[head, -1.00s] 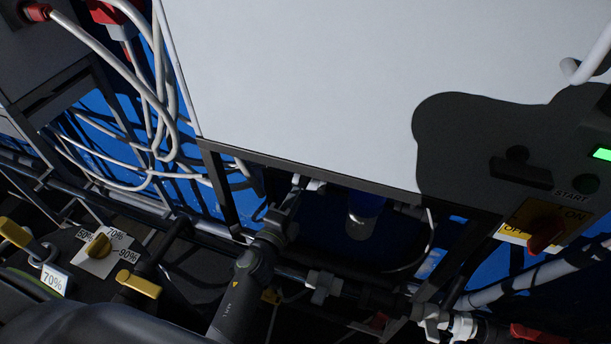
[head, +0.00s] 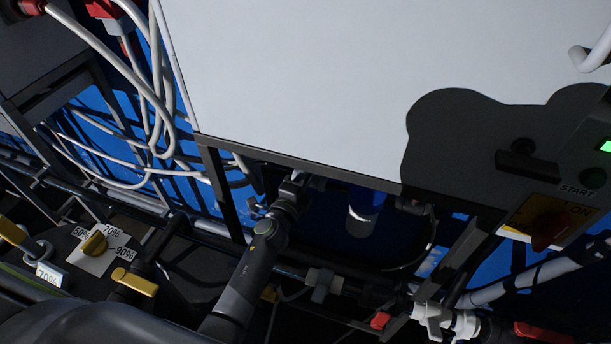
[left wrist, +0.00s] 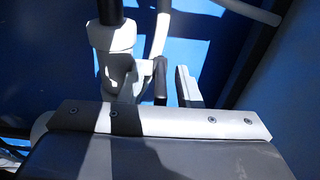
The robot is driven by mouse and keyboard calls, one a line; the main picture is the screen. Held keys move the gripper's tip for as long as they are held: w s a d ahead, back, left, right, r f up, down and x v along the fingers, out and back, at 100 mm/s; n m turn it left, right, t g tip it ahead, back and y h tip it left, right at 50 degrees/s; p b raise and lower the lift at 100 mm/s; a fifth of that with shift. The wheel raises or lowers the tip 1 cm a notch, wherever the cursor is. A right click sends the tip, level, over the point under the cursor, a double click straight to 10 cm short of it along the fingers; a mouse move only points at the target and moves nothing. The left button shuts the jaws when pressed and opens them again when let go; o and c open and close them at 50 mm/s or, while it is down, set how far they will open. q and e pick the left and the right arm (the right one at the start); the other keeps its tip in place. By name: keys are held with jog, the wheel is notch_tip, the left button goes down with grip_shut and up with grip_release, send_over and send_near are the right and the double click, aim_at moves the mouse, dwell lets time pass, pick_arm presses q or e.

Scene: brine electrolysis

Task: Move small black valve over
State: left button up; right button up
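In the head view my left arm reaches up from the bottom, and my left gripper (head: 270,205) is in the shadow below the white panel. The left wrist view shows a pale finger (left wrist: 188,86) beyond my gripper's mounting plate. A narrow black upright piece (left wrist: 160,80), possibly the small black valve's handle, stands just left of that finger. It is beside a white pipe fitting (left wrist: 115,60) with a black pipe entering from above. I cannot tell whether the gripper touches the black piece or how far apart its fingers are. My right gripper is not in view.
A large white panel (head: 300,80) hangs over the work area. Grey cables (head: 150,100) loop at the left. Yellow-handled valves (head: 135,282) are at lower left. Pipes and fittings (head: 325,283) run along the bottom. A control box with a red switch (head: 548,232) is at right.

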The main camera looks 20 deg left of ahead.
pick_arm(q)
grip_shut()
jog(key=shift+d+f+n+y+b, duration=0.15)
jog(key=shift+n+y+b, duration=0.25)
jog(key=shift+y+b, duration=0.25)
jog(key=shift+y, duration=0.25)
grip_release()
jog(key=s+p, duration=0.1)
jog(key=s, duration=0.6)
jog(key=shift+s, duration=0.3)
